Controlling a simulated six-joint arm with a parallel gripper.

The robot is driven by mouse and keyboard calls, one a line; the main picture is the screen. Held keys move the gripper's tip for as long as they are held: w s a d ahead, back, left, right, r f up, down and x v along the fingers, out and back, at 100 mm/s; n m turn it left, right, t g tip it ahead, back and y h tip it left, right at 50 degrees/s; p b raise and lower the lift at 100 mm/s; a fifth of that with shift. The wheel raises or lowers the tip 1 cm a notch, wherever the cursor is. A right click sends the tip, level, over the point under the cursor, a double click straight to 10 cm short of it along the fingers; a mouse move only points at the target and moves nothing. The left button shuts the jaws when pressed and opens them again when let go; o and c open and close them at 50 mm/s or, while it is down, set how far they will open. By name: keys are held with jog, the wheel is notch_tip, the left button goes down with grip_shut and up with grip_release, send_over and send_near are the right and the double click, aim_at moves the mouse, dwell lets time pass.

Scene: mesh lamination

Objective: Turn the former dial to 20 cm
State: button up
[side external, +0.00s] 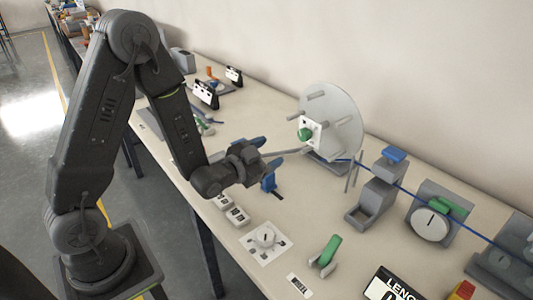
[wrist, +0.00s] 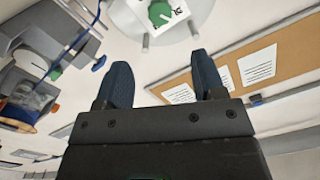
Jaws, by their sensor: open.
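A round grey former disc (side external: 345,115) with several pegs stands upright at the back of the bench. A green knob (side external: 305,134) on a white marked plate (side external: 315,125) sits at its centre; I take this as the former dial, and its setting is too small to read. In the wrist view the green knob (wrist: 160,12) is at the top edge, partly cut off, beyond the fingertips. My gripper (side external: 266,160) has its blue fingers spread and empty, to the left of the knob and apart from it. The fingers also show in the wrist view (wrist: 160,70).
A blue cable runs right from the disc past a grey block with a blue top (side external: 380,185) and a round grey dial with a green part (side external: 430,223). A "LENG..." display (side external: 395,287) is at the front edge.

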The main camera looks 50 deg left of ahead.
aim_at(301, 136)
jog(key=shift+s, duration=0.1)
jog(key=w+m, duration=0.1)
jog(key=w, duration=0.3)
jog(key=w+m, duration=0.1)
jog(key=w, duration=0.4)
jog(key=w+m, duration=0.1)
jog(key=w, duration=0.3)
jog(key=shift+w+a+f+m, duration=0.2)
jog(key=shift+a+f+m, duration=0.1)
jog(key=shift+a, duration=0.05)
jog(key=shift+c, duration=0.3)
jog(key=c, duration=0.9)
jog(key=shift+o, duration=0.2)
jog(key=shift+n, duration=1.5)
